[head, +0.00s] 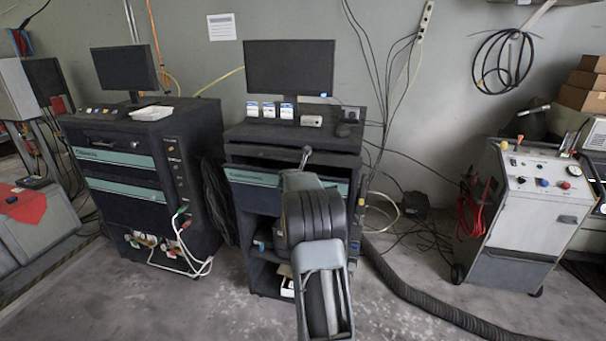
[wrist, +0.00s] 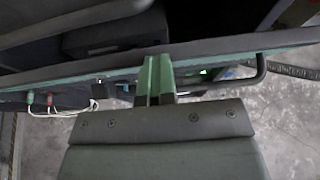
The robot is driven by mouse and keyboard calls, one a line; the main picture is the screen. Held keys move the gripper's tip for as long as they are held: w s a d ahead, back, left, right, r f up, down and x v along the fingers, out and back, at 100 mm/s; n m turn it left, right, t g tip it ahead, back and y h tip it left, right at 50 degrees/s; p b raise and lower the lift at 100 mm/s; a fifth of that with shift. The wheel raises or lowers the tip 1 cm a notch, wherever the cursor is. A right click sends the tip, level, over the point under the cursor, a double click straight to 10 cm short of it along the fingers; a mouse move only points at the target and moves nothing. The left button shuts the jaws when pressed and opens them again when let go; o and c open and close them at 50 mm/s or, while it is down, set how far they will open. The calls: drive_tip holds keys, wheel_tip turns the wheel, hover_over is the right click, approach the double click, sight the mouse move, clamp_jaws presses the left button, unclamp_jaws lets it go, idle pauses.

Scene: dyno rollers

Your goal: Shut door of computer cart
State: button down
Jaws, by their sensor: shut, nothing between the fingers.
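The dark computer cart (head: 262,153) stands in the middle of the head view, with a monitor on top. Its green-striped front panel (head: 247,178) shows below the top, partly covered by my arm. Below that panel the lower front is open, with shelves visible inside. In the wrist view a dark panel edge with a green strip (wrist: 75,77) runs across the picture. My gripper (wrist: 153,62) is shut and empty, its green fingers together at this edge; I cannot tell whether they touch it. In the head view my arm hides the fingers.
A second dark cart (head: 118,185) stands close on the left, with cables hanging from its side. A grey wheeled unit (head: 525,212) stands at the right. A black corrugated hose (head: 425,300) lies on the floor right of my arm. Some floor is clear at front left.

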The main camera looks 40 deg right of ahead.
drive_tip(key=shift+w+d+p, duration=0.2)
drive_tip(key=shift+w+p, duration=0.1)
drive_tip(key=shift+d, duration=0.1)
drive_tip(key=shift+d+r, duration=0.1)
drive_tip(key=shift+s+a+f+b, duration=0.2)
drive_tip(key=shift+a+f+b, duration=0.15)
drive_tip(key=shift+b, duration=0.25)
drive_tip(key=b+v, duration=0.2)
drive_tip(key=v, duration=1)
drive_tip(key=shift+s+a, duration=0.25)
drive_tip(key=shift+a, duration=0.05)
